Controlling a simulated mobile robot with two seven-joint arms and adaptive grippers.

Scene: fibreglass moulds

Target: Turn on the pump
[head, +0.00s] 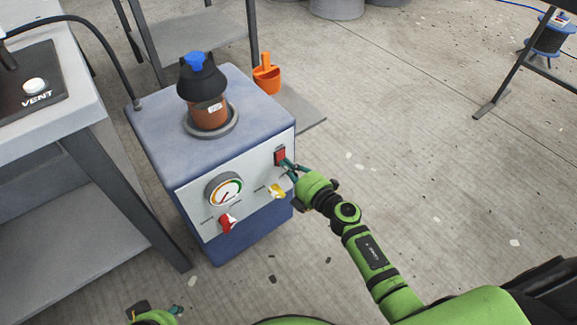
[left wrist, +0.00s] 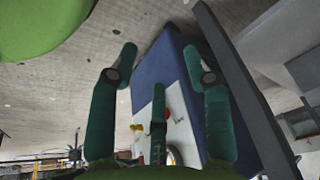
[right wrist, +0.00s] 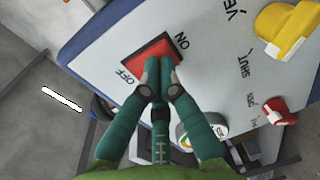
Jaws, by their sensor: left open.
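The pump (head: 150,155) is a blue box with a pale front panel (head: 210,225). A red rocker switch (head: 280,156) sits at the panel's upper right. In the right wrist view the switch (right wrist: 136,62) lies between the words ON and OFF; I cannot tell which way it is tipped. My right gripper (head: 287,165) is at the switch. In the right wrist view its fingertips (right wrist: 160,66) are together, empty, over the switch's ON side; contact is unclear. My left gripper (left wrist: 160,62) is open and empty, low in front of the pump.
The panel has a round gauge (head: 224,190), a red valve handle (head: 228,222) and a yellow one (head: 277,191). A black-capped canister (head: 202,82) stands on top. A bench (head: 75,125) is close on the left.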

